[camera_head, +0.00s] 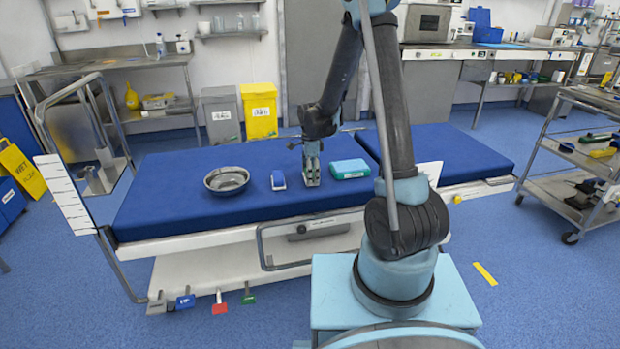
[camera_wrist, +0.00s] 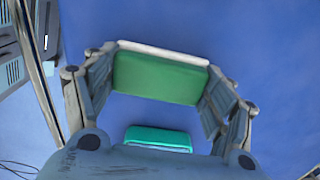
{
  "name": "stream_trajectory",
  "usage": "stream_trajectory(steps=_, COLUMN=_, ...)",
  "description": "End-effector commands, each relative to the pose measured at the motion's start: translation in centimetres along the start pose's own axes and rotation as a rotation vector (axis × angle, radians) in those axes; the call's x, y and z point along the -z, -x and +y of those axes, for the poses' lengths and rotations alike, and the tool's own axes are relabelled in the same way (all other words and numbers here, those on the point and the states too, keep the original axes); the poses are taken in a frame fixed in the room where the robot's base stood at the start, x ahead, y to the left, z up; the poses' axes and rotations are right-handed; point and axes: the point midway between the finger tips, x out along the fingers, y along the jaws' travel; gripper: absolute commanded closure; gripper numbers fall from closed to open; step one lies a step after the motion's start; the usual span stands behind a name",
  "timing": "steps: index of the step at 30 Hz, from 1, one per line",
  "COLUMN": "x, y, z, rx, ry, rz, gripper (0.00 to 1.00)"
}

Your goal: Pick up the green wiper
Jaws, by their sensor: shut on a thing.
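The green wiper (camera_wrist: 160,78), a green block with a white edge along its far side, spans the space between my gripper's fingers in the wrist view. My gripper (camera_wrist: 161,70) is shut on it, one finger at each end. In the head view my gripper (camera_head: 311,183) points straight down at the middle of the blue operating table (camera_head: 165,204). The wiper cannot be made out there, and whether it touches the table is unclear.
A teal box (camera_head: 350,168) lies close to the right of my gripper; the wrist view shows it too (camera_wrist: 157,138). A blue-and-white object (camera_head: 278,180) and a metal bowl (camera_head: 227,180) stand to the left. The table's left end is clear.

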Motion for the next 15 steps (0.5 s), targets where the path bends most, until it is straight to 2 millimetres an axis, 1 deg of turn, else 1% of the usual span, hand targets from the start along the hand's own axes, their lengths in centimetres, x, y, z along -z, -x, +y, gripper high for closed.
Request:
stream_trajectory(steps=5, x=0.0, y=0.3, z=0.0, rx=0.000, ry=0.000, rz=0.000, gripper=0.48)
stream_trajectory(steps=8, x=0.0, y=1.1, z=0.0, rx=0.000, ry=0.000, rz=0.000, gripper=0.48)
stream_trajectory(steps=11, x=0.0, y=2.4, z=0.1, rx=0.000, ry=0.000, rz=0.000, gripper=0.48)
stream_trajectory(steps=15, x=0.0, y=4.7, z=0.1, rx=-0.001, ry=0.000, rz=0.000, gripper=0.48)
